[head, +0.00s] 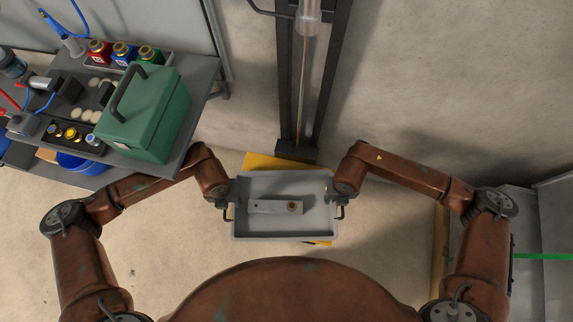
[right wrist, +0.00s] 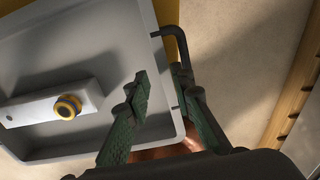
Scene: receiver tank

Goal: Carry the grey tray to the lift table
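The grey tray (head: 285,232) is level in the middle of the head view, with a black handle on each short side. A flat grey bar with a brass ring (head: 275,207) lies in it. My left gripper (head: 229,205) is at the tray's left handle; its fingers are too small to read. My right gripper (head: 340,205) is at the right handle. In the right wrist view its green fingers (right wrist: 163,85) stand apart, with the tray's side wall between them and the handle close by the right finger. A yellow surface (head: 262,161) shows under the tray; I cannot tell whether it is the lift table.
A dark upright mast (head: 290,90) with a clear cylinder stands just beyond the tray. A grey bench (head: 195,110) at upper left holds a green case (head: 145,115), bottles and small parts. Grey cabinets (head: 555,220) are at right. Open floor lies between.

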